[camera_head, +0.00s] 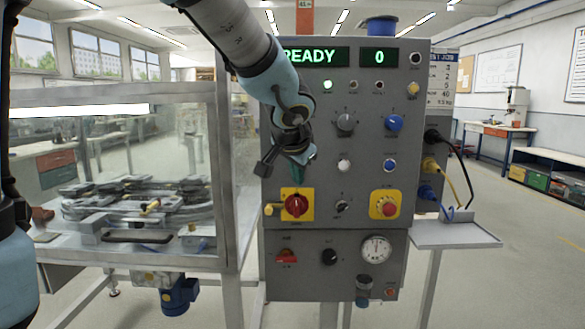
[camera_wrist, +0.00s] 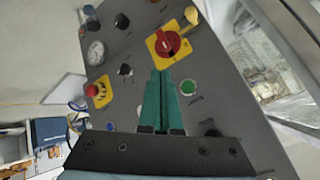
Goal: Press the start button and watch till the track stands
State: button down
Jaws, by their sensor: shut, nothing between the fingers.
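A grey control panel (camera_head: 330,215) stands in the middle of the head view. Its green displays (camera_head: 315,56) read READY and 0. My gripper (camera_head: 300,168) is in front of the panel's left half, its green fingers shut and empty. In the wrist view the fingers (camera_wrist: 161,76) lie beside a green button (camera_wrist: 188,87), with their tips close to the red rotary switch (camera_wrist: 167,43). The green button is hidden behind my gripper in the head view. Contact with the panel cannot be told. The ring track (camera_head: 140,205) lies inside a clear enclosure at left.
A red emergency stop (camera_head: 387,206) on a yellow plate, a white button (camera_head: 344,165) and a blue button (camera_head: 390,165) are nearby. Cables plug into the panel's right side above a small shelf (camera_head: 455,236). The enclosure's metal post (camera_head: 222,180) stands close at left.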

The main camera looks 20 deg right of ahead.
jog(key=w+d+p, duration=0.3)
jog(key=w, duration=0.5)
jog(key=shift+d+p, duration=0.35)
jog(key=shift+d, duration=0.05)
jog(key=shift+w, duration=0.1)
dwell(1.8)
jog(key=shift+w+d, duration=0.15)
jog(key=shift+w, duration=0.1)
